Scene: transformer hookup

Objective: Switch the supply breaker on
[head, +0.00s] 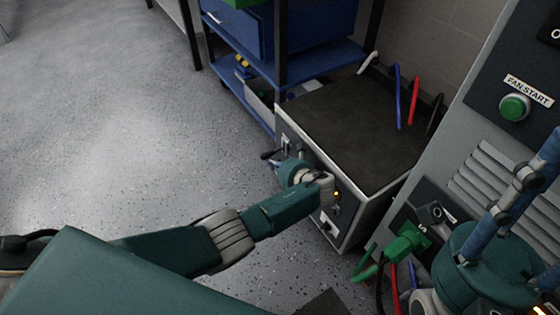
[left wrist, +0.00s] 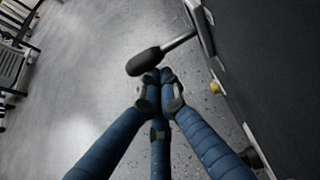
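The breaker lever has a black grip and a metal shaft. It sticks out from the front of the dark-topped supply box (head: 360,115), and its grip (head: 270,155) shows at the box's front left. In the left wrist view the breaker lever (left wrist: 148,61) lies across the picture, just past my fingertips. My left gripper (head: 285,162) is at the box front; its blue fingers (left wrist: 158,77) are drawn together with nothing between them. Whether they touch the grip is unclear. My right gripper (head: 510,200) is at the lower right, its fingertips partly out of frame.
A yellow lamp (head: 336,193) is on the box front. Coloured cables (head: 413,100) rise behind the box. A grey cabinet at the right has a green FAN START button (head: 514,107) and a green plug (head: 405,241). A blue shelf (head: 330,60) stands behind.

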